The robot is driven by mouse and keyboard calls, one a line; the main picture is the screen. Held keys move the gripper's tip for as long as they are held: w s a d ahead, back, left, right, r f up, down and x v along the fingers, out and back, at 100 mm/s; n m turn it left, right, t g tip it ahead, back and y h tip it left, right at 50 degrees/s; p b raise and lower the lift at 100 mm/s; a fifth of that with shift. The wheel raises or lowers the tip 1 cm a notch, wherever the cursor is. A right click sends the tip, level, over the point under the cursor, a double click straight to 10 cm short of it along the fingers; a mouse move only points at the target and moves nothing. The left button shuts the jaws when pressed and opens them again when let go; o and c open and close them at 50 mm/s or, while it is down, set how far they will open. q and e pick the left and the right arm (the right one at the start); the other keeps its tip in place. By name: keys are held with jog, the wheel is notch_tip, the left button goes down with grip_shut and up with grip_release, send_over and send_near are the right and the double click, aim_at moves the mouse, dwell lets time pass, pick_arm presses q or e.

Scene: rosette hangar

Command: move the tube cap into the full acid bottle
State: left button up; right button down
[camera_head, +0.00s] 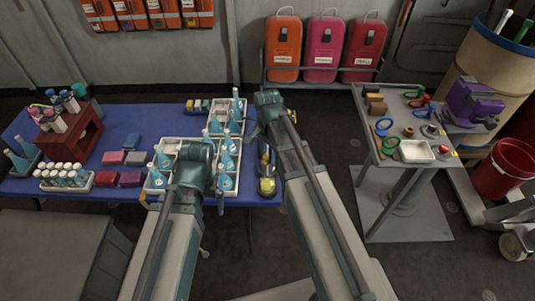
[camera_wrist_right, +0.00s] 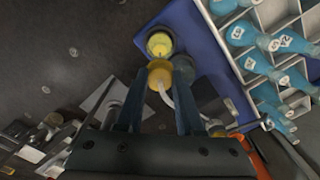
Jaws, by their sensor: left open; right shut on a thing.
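My right gripper (camera_head: 258,132) is over the right end of the blue table. In the right wrist view its fingers (camera_wrist_right: 158,88) are shut on an orange-yellow cap (camera_wrist_right: 160,69) with a pale curved tube below it, which I take for the tube cap. Just beyond the cap is a round yellow thing (camera_wrist_right: 160,43), possibly the full acid bottle seen from above; it also shows at the table's right edge in the head view (camera_head: 266,186). I cannot tell whether cap and bottle touch. My left gripper (camera_head: 220,198) is open over the white crates, its fingers partly hidden.
White crates (camera_head: 196,141) hold several blue bottles (camera_head: 225,182). Coloured boxes (camera_head: 112,158), a vial rack (camera_head: 90,183) and a dark red stand (camera_head: 78,140) are on the blue table (camera_head: 120,122). A grey side table (camera_head: 390,100) stands to the right, with bare floor between.

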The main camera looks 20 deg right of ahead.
jog(key=shift+f, duration=0.15)
dwell(0.3)
jog(key=shift+f+b, duration=1.85)
jog(key=shift+b, duration=0.1)
jog(key=shift+f, duration=0.1)
jog(key=shift+f+b, duration=2.2)
jog(key=shift+b, duration=0.05)
grip_release()
jog(key=shift+r, duration=0.15)
